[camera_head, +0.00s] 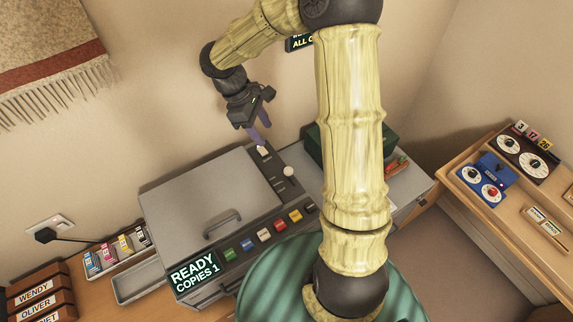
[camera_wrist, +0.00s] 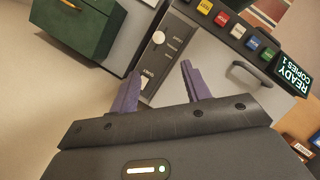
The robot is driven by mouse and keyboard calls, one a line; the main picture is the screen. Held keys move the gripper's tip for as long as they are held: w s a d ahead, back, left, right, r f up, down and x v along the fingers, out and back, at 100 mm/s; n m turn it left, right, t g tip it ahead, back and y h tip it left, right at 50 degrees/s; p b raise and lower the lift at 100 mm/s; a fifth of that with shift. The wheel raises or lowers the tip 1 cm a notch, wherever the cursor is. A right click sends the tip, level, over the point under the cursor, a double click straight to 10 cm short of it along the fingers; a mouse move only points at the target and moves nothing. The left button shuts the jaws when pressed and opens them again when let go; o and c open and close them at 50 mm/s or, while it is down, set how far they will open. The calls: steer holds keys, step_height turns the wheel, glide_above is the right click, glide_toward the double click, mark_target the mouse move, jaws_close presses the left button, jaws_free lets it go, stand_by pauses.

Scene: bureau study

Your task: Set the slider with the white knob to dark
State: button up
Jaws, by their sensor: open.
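The slider panel (camera_head: 277,184) is a dark strip along the right side of the grey copier's top. A round white knob (camera_head: 288,171) stands on it, and it also shows in the wrist view (camera_wrist: 158,38). A smaller, pale block-like piece (camera_head: 262,150) sits at the strip's far end; in the wrist view it (camera_wrist: 145,83) lies between my fingers. The panel's small lettering is too blurred to read surely. My gripper (camera_head: 260,128) is open, its purple fingers pointing down above the far end. I cannot tell whether they touch anything.
The copier lid (camera_head: 205,195) lies left of the strip. Coloured buttons (camera_head: 264,238) and a READY display (camera_head: 194,272) line its front. A dark green box (camera_head: 314,146) stands close on the right, partly behind my arm. The wall is close behind.

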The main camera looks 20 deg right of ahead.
mark_target(288, 169)
steer(key=shift+w+r, duration=0.1)
steer(key=shift+w, duration=0.05)
steer(key=p+x, duration=0.3)
steer(key=x, duration=1.4)
steer(key=shift+d+p, duration=0.2)
steer(key=shift+p, duration=0.1)
